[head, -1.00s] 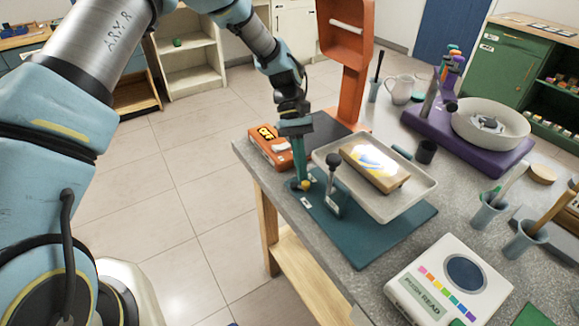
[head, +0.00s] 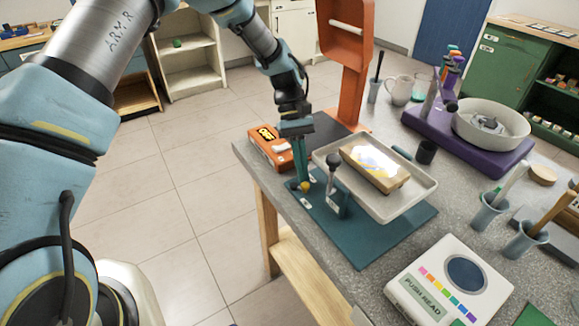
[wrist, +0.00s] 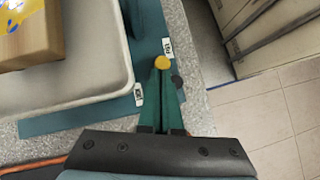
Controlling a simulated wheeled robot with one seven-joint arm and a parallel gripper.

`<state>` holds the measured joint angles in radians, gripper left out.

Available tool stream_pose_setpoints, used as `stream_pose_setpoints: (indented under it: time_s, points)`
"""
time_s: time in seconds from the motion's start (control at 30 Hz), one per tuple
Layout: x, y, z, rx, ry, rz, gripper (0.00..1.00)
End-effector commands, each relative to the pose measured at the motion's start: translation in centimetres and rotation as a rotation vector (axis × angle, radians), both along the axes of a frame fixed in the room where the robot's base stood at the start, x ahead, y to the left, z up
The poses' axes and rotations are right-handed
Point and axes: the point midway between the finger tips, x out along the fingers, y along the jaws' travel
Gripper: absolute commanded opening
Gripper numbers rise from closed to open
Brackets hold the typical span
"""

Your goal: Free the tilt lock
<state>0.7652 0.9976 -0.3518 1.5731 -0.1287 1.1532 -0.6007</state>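The tilt stand has a teal base (head: 375,236) on the grey bench and carries a pale tray (head: 405,203). A small yellow knob (head: 305,186) sits near the base's left corner; it also shows in the wrist view (wrist: 162,62). A dark-knobbed upright lever (head: 333,161) stands to its right, by the tray. My gripper (head: 302,180) points down at the yellow knob. In the wrist view my gripper's teal fingertips (wrist: 162,74) come close together right at the knob. I cannot tell whether they grip it or only touch it.
A wooden block (head: 376,178) with a shiny picture lies in the tray. An orange box marked OFF (head: 269,148) and an orange frame (head: 353,95) stand behind. A push-read device (head: 450,285) is in front. The floor left of the bench is clear.

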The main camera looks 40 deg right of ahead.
Motion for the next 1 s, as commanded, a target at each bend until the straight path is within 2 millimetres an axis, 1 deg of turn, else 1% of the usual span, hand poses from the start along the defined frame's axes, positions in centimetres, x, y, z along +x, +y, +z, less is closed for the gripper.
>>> stream_pose_setpoints:
  time_s: [0.57,1.0]
  points:
    - [-0.1,0.1,-0.1,0.001,0.002,-0.001,0.00]
    - [0.2,1.6,0.0,0.001,0.001,0.001,0.00]
